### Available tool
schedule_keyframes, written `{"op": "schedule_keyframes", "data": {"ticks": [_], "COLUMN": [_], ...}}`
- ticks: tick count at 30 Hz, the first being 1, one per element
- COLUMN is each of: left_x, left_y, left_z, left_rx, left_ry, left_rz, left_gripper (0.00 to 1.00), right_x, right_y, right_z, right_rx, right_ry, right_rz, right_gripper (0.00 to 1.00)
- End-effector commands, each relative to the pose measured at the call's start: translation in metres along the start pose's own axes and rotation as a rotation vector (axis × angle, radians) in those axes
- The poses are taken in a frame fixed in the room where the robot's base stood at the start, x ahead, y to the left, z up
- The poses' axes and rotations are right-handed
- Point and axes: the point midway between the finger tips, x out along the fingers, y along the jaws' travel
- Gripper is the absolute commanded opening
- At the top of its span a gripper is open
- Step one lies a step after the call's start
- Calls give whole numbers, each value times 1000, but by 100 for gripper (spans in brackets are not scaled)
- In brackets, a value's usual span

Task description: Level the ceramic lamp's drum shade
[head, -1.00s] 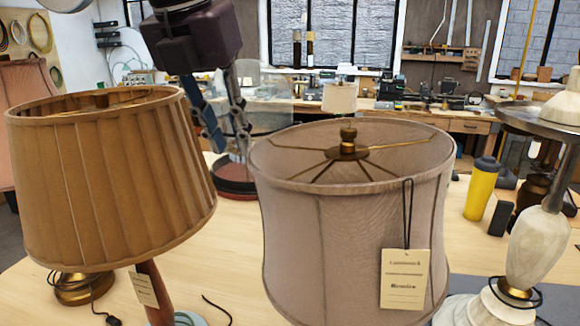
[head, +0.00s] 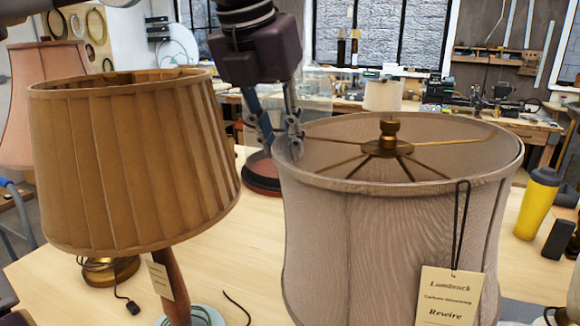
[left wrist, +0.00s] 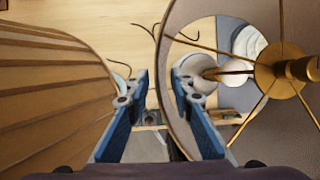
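The pale grey-beige drum shade (head: 395,225) stands at the right of the head view, with a brass spider and finial (head: 388,140) at its open top. I cannot clearly tell its tilt. In the left wrist view its rim (left wrist: 165,55) curves past my fingers, and a white ceramic body (left wrist: 245,45) shows below through the shade. My left gripper (head: 282,148) points down at the shade's left rim. Its blue fingers are apart and empty in the left wrist view (left wrist: 158,96), the right one overlapping the rim. Contact is unclear. My right gripper is not in view.
A brown pleated shade (head: 130,165) leans on a wooden lamp close to the left. A tag (head: 450,296) hangs on the drum shade's front. A yellow bottle (head: 538,203) stands at right. A dark red round base (head: 262,172) stands behind my gripper.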

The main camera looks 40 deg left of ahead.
Motion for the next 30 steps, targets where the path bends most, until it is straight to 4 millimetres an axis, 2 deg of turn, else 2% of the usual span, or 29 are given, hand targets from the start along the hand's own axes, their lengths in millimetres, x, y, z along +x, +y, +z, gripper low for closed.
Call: {"op": "schedule_keyframes", "data": {"ticks": [6, 12, 21, 27, 30], "left_x": [36, 53, 56, 56, 56], "left_y": [0, 0, 0, 0, 0], "left_z": [0, 0, 0, 0, 0], "left_rx": [1, 0, -1, -1, -1], "left_ry": [5, 1, 0, 0, 0], "left_rz": [1, 0, 0, 0, 0], "left_gripper": [22, 22, 21, 0, 0], "right_x": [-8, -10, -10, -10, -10], "right_y": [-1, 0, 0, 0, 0], "right_z": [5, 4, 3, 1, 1], "right_rx": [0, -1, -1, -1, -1], "right_ry": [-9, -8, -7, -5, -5], "right_rz": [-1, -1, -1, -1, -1], "right_gripper": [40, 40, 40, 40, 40]}}
